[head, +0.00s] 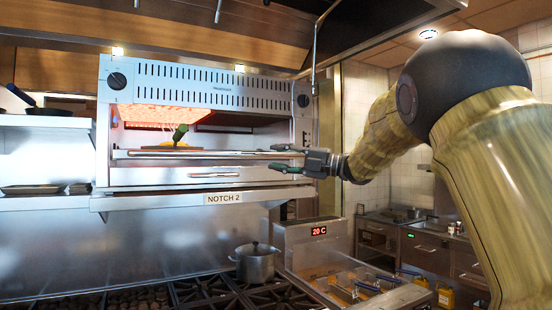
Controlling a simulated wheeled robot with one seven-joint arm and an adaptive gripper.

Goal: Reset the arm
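My gripper (288,159) is at the end of my arm, in the middle of the head view. Its two dark fingers are spread apart, one above the other, and point left. Nothing is between them. It is near the right front of the steel grill (205,78), which has a glowing red top inside. In the grill chamber, a dark green-black object (180,133) stands tilted on a flat brownish item (172,148). I cannot tell exactly what these are.
A stove (205,289) with a lidded pot (255,262) is below the grill. A fryer (318,232) reading 20 C, with baskets, stands right of it. A pan (45,111) sits on the left shelf. A label (224,198) says NOTCH 2. A hanging hose (313,55) is near the grill's right side.

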